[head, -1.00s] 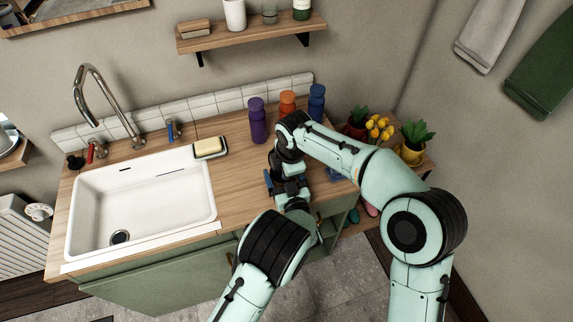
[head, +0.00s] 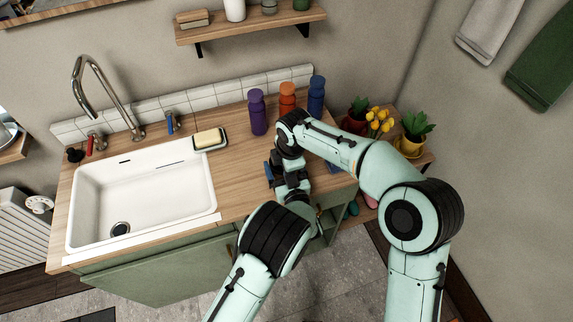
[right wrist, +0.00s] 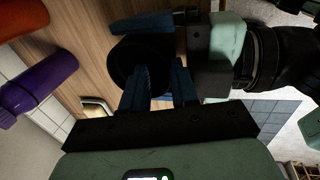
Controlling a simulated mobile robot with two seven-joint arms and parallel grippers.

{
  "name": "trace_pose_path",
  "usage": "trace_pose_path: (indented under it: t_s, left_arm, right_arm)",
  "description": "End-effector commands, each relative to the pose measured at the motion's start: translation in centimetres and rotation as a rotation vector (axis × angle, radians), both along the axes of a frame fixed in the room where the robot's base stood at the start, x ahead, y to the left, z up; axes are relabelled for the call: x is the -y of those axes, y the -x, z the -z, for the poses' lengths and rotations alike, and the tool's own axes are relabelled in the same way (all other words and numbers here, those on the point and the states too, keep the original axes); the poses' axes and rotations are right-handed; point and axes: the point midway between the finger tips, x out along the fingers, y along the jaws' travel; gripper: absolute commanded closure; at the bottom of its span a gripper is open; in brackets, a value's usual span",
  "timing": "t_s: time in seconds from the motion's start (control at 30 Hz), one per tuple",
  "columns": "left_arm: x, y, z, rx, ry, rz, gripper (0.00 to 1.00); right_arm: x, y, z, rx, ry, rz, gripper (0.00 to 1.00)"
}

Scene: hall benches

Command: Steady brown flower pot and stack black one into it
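In the right wrist view a dark round pot (right wrist: 138,60) shows its mouth towards the camera above the wood counter. It looks black. My right gripper (right wrist: 160,68) reaches up to it with two blue fingers apart, one overlapping the pot's mouth and one at its right side. Whether they press on the wall is unclear. My left gripper comes in from the right, with one blue finger (right wrist: 140,22) along the pot's upper side; its other finger is mostly hidden. In the head view both grippers meet at the counter's right end, the left gripper (head: 272,175) partly covered. I cannot make out a brown pot.
Purple (head: 257,112), orange (head: 287,98) and blue (head: 316,96) bottles stand behind the grippers. A white sink (head: 140,205) and a soap dish (head: 211,139) are to the left. Potted plants (head: 411,145) stand on the right. The counter between sink and grippers is clear.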

Motion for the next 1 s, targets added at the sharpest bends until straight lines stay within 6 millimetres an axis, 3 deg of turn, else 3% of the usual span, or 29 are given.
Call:
trace_pose_path:
  t_s: [0.13,0.27,0.7,1.0]
  left_arm:
    - [-0.2,-0.1,0.0,-0.001,-0.001,-0.003,0.42]
    - [-0.3,-0.2,0.0,-0.001,-0.001,-0.004,0.42]
    - [-0.2,-0.1,0.1,-0.001,-0.001,-0.003,0.42]
    - [-0.1,-0.1,0.1,-0.001,-0.001,-0.002,0.42]
  right_arm:
    - [-0.1,0.3,-0.1,-0.01,0.003,-0.003,0.64]
    - [0.0,0.6,-1.5,-0.008,0.001,-0.003,0.64]
    - [0.8,2.2,-10.0,0.001,-0.001,-0.001,0.64]
    - [1.0,2.6,-11.7,-0.001,0.0,-0.001,0.64]
